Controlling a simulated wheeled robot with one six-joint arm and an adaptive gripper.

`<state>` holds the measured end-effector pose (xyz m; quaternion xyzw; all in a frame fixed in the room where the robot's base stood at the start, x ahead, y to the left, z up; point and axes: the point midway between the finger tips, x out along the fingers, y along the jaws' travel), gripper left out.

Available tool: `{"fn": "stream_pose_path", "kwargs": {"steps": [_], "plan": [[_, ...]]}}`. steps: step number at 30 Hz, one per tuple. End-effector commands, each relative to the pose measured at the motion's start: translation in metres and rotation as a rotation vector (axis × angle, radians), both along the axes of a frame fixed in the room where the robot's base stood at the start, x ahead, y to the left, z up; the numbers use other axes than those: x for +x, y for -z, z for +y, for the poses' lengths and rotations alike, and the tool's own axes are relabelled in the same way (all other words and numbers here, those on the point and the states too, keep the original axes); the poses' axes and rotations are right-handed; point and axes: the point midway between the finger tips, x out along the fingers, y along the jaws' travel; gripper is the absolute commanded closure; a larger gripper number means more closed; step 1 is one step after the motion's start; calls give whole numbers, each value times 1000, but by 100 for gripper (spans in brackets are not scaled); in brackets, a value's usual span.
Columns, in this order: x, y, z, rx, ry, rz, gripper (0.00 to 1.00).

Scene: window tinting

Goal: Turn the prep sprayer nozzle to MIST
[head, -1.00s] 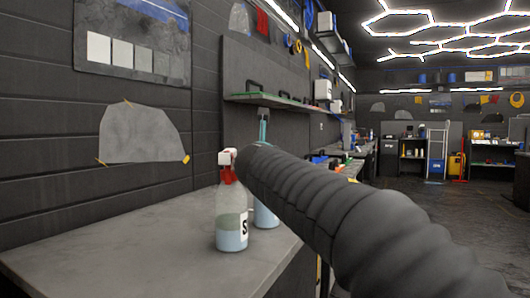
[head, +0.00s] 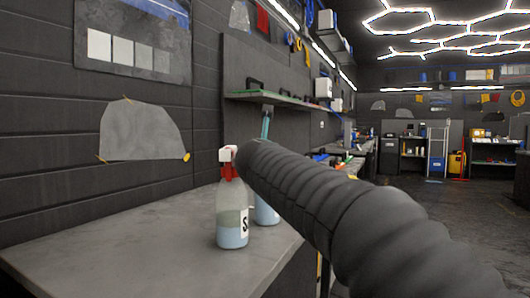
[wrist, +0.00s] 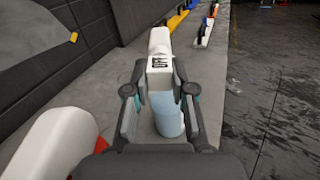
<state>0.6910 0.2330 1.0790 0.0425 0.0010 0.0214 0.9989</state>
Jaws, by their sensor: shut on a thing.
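The sprayer in my grip has a white nozzle (wrist: 160,44) with black lettering that appears to read OFF. Its bottle (wrist: 168,115) of pale blue liquid stands below, between the fingers in the wrist view. In the head view this bottle (head: 266,210) is mostly hidden behind the front bottle and my arm. My gripper (wrist: 160,72) is shut on the nozzle, a finger on each side. A second sprayer (head: 232,212), with a red trigger, white head and a partly hidden label showing an S, stands upright in front. Its white head (wrist: 50,145) fills the lower left of the wrist view.
Both bottles stand on a grey worktop (head: 130,235) beside a dark panelled wall. The worktop is clear to the left. A green-edged shelf (head: 275,99) is behind. Several tools (wrist: 205,32) lie farther along the bench.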

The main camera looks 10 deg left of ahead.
Motion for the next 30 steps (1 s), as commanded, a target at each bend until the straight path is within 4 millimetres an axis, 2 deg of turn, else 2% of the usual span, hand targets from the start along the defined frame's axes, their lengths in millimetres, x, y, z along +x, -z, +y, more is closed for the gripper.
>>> {"fn": "stream_pose_path", "kwargs": {"steps": [30], "plan": [[0,2,2,917,1,39,100]]}}
